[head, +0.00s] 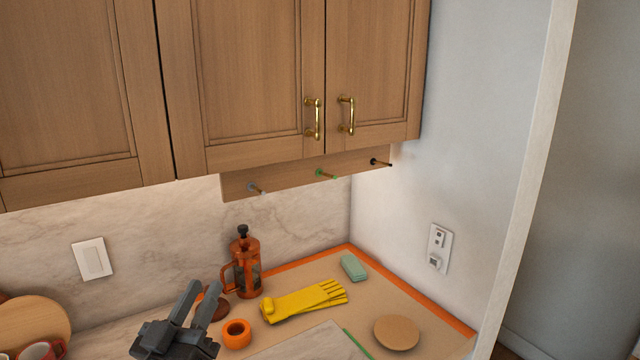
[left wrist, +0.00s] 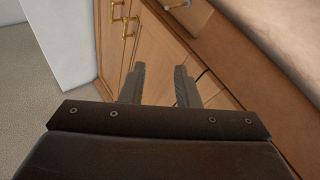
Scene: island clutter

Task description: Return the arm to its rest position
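My left gripper (head: 197,300) is in the lower left of the head view, over the counter, with its two fingers pointing up. The fingers stand apart with nothing between them. In the left wrist view the same gripper (left wrist: 160,85) shows two separate dark fingers, with wooden cabinet fronts (left wrist: 165,60) beyond them. My right gripper is in neither view.
Behind and right of the gripper are a French press (head: 246,268), orange tape (head: 237,333), yellow gloves (head: 304,301), a green sponge (head: 354,267) and a round wooden disc (head: 396,332). Upper cabinets (head: 245,80) and a peg rail (head: 290,178) hang above. Round boards (head: 35,325) stand at left.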

